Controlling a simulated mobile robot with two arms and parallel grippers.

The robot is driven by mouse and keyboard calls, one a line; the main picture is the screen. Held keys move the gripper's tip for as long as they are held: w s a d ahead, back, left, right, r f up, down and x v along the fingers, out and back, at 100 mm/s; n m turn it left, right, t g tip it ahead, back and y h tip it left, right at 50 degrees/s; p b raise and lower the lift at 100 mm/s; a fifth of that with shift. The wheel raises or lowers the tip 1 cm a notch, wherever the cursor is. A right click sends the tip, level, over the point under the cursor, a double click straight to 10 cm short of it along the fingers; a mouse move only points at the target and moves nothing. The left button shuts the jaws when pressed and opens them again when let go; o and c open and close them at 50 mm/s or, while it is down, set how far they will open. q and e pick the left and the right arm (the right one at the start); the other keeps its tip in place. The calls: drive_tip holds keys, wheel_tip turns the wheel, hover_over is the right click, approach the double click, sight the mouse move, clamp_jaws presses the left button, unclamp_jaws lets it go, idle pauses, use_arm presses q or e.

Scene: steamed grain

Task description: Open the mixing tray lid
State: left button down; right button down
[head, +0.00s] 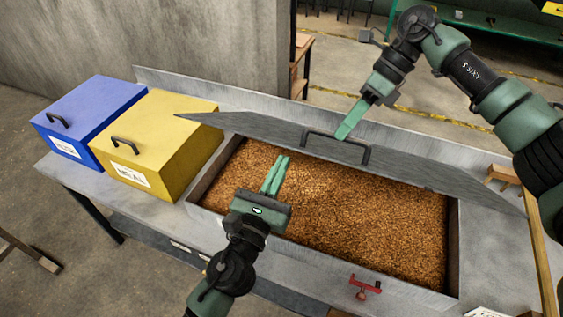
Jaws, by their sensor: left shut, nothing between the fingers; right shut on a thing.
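The mixing tray (452,262) is a wide sunken metal box full of brown grain (335,208). Its grey metal lid (270,134) is tilted up along the far side, with the grain largely exposed. The lid has a dark bar handle (318,136). My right gripper (344,132) comes down from the upper right and is shut on the handle near its middle. My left gripper (284,160) is shut and empty, reaching over the left part of the grain from the near side, apart from the lid.
A blue box (88,105) and a yellow box (175,130), each with a handle, stand left of the tray. A red clamp-like item (365,287) is at the tray's front edge. A wooden pole (541,255) stands at the right. A metal backsplash (430,147) runs behind the lid.

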use_arm(q)
drive_tip(key=shift+w+d+r, duration=0.1)
drive_tip(key=shift+w+r, duration=0.2)
drive_tip(key=shift+r, duration=0.05)
use_arm(e)
drive_tip(key=shift+w+d+f, duration=0.2)
drive_tip(key=shift+d, duration=0.05)
